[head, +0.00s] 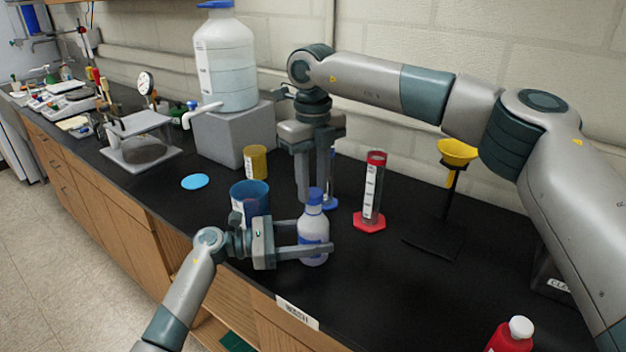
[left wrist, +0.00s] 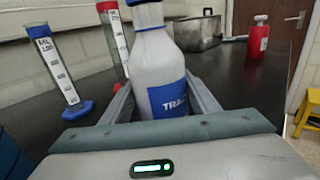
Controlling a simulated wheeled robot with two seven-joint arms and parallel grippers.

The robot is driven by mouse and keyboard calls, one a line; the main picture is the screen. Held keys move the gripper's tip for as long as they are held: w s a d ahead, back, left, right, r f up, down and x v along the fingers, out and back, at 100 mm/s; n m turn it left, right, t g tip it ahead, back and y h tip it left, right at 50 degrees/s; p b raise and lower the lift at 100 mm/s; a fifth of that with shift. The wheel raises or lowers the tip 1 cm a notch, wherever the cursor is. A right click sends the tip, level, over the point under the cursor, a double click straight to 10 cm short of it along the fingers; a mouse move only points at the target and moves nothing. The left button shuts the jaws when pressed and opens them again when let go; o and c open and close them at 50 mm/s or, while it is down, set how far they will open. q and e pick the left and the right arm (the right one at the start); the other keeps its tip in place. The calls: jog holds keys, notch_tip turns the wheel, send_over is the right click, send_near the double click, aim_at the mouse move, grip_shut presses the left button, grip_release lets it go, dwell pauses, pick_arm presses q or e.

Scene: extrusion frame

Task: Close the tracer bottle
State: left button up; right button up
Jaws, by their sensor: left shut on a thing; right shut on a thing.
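The tracer bottle (head: 313,240) is a pale squeeze bottle with a blue label, upright near the front edge of the bench. It also shows in the left wrist view (left wrist: 152,58), where its label begins "TRA" and its top is cut off. My left gripper (head: 318,249) is shut on its body from the left. The blue cap (head: 315,195) is at the bottle's neck; whether it is fully seated is not clear. My right gripper (head: 313,192) points down from above, its fingertips closed at the cap.
A yellow funnel (head: 457,151) sits on a stand. A red bottle (head: 511,337) is at front right.

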jog(key=shift+f, duration=0.35)
jog(key=shift+f, duration=0.6)
dwell(0.6)
jog(key=m, duration=1.3)
jog(key=shift+m, duration=0.4)
jog(key=m, duration=0.7)
jog(key=shift+d, duration=0.1)
jog(key=m, duration=0.4)
jog(key=shift+m, duration=0.3)
jog(key=m, duration=0.3)
jog(key=shift+m, duration=0.4)
jog(key=o, duration=1)
